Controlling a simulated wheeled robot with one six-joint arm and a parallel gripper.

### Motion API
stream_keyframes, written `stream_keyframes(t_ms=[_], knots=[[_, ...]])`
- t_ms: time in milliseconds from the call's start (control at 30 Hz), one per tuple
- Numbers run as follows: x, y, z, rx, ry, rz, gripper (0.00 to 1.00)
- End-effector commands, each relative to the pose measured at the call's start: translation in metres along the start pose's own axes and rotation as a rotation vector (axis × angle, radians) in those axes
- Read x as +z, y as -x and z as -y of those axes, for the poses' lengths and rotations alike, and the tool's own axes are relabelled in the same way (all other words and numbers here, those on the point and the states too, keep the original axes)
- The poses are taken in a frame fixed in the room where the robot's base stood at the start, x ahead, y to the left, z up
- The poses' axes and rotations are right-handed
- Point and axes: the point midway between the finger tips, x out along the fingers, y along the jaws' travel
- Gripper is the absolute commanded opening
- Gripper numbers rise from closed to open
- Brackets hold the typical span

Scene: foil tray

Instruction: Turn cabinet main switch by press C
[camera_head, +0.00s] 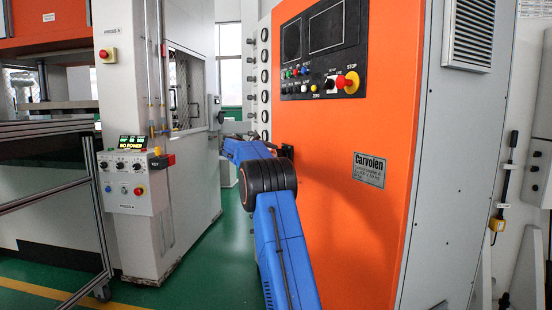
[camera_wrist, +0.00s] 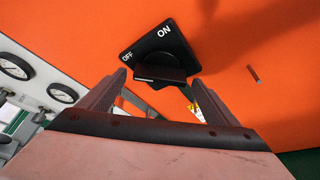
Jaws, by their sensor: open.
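The cabinet main switch (camera_wrist: 160,74) is a black rotary handle on a black square plate marked OFF and ON, on an orange panel in the wrist view. The handle's bar lies roughly level in that picture; I cannot tell which mark it points to. My gripper (camera_wrist: 157,84) is open, with one finger at each side of the handle's lower part; contact cannot be told. In the head view a small black part (camera_head: 287,151), likely the switch, shows at the left edge of the orange cabinet (camera_head: 330,210). My blue arm reaches there, its gripper mostly hidden. No press C label is readable.
The orange cabinet carries a control panel (camera_head: 324,50) with buttons and a red-yellow stop knob. Round gauges (camera_wrist: 62,93) line a pale wall beside it. A press marked A with a control box (camera_head: 128,180) stands at left. Green floor (camera_head: 215,265) is clear between.

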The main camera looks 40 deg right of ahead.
Motion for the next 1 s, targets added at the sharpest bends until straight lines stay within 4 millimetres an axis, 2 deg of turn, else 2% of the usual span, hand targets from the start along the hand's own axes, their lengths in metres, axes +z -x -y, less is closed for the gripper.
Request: stream_keyframes(t_ms=[167, 700, 900, 1000], knots=[[0.000, 0.026, -0.001, 0.002, 0.000, -0.002, 0.84], [-0.001, 0.132, -0.001, 0.002, 0.000, -0.002, 0.84], [-0.001, 0.159, 0.000, 0.002, 0.001, -0.002, 0.84], [-0.001, 0.165, 0.000, 0.001, 0.001, -0.001, 0.84]])
